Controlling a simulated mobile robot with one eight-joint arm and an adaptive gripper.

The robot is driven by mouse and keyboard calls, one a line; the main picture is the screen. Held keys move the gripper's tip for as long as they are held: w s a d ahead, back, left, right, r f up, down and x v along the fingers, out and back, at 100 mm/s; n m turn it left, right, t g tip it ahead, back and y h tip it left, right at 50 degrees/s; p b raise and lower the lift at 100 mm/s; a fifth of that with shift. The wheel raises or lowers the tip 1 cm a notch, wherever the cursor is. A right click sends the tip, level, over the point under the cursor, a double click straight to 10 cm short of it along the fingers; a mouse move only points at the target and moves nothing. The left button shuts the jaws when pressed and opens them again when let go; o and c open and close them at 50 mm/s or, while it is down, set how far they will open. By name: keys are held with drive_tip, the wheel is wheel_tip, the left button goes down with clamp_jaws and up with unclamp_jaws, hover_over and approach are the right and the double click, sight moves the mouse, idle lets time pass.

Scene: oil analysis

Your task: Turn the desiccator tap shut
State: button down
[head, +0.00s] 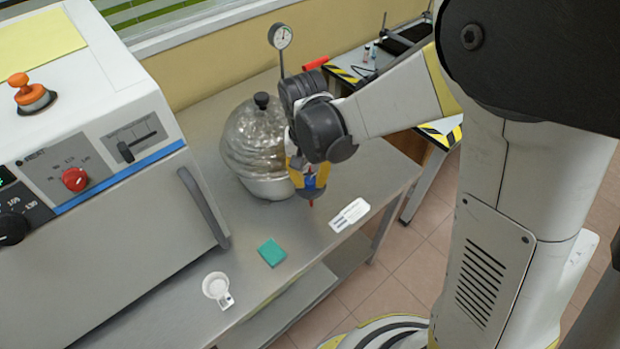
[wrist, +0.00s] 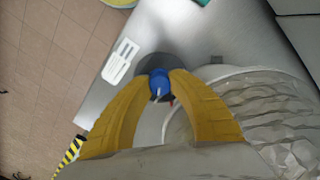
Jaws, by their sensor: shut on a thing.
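The desiccator (head: 250,145), a clear glass dome with a black knob on a pale base, stands on the metal bench. My gripper (head: 309,184) is at its right side, with yellow fingers pointing down. In the wrist view my gripper (wrist: 159,80) is shut on the blue tap (wrist: 159,84), a small blue piece between the fingertips. The desiccator glass (wrist: 275,115) lies just right of the fingers there. A small red tip shows by the tap. The fingers and my wrist hide part of the tap, so its turn angle cannot be told.
A large oven (head: 110,190) takes up the left. A dial gauge (head: 280,37) stands behind the desiccator. The bench's front edge is close.

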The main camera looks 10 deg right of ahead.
sight(309, 182)
drive_tip(key=n, duration=0.5)
drive_tip(key=shift+n+b, duration=0.3)
drive_tip(key=shift+b, duration=0.05)
drive_tip(key=n, duration=0.6)
idle(0.5)
drive_tip(key=c, duration=1.1)
unclamp_jaws()
drive_tip(key=shift+c, duration=0.2)
wheel_tip(309, 182, up, 12)
drive_tip(key=shift+s+a, duration=0.15)
drive_tip(key=shift+s, duration=0.15)
